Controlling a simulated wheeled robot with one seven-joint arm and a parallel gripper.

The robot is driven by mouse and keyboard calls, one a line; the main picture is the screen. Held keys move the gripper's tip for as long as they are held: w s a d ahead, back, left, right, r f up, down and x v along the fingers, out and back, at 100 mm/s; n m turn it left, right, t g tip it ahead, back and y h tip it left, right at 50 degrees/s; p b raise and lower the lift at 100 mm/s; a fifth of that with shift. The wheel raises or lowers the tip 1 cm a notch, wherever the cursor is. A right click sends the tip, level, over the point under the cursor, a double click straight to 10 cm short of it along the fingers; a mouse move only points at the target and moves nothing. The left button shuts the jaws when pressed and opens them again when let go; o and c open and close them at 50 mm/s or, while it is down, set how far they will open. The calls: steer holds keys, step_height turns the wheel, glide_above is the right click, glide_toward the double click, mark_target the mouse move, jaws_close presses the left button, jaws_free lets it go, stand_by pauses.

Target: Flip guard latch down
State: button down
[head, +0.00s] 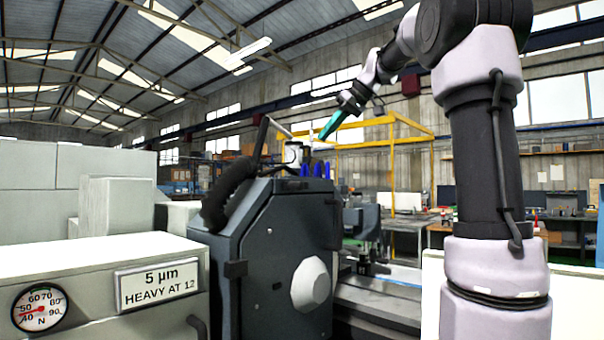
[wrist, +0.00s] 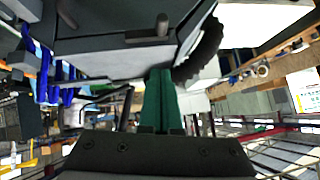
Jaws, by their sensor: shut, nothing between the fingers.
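The grinder's dark grey wheel housing (head: 275,255) stands in the middle of the head view, with a round light boss on its side. A slim dark lever (head: 261,140) stands up from its top; it may be the guard latch, but I cannot tell for sure. In the wrist view, a dark bar with a short peg (wrist: 162,24) sits on the housing above my fingertips. My gripper (head: 324,136) is shut and empty, with its green fingers angled down to the left above the housing. In the wrist view, the gripper (wrist: 160,74) reaches toward the housing edge; contact cannot be told.
A black ribbed hose (head: 229,187) curves beside the housing, left of the lever. Several blue parts (head: 318,169) and a white fitting (head: 296,153) stand behind the housing top. A grey cabinet with a gauge (head: 39,308) fills the lower left. A yellow frame stands behind.

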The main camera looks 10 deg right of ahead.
stand_by(0.3)
glide_above(301, 185)
step_height(301, 185, down, 10)
steer(key=shift+w+d+f, duration=0.1)
steer(key=shift+d+f, duration=0.15)
steer(key=shift+f, duration=0.15)
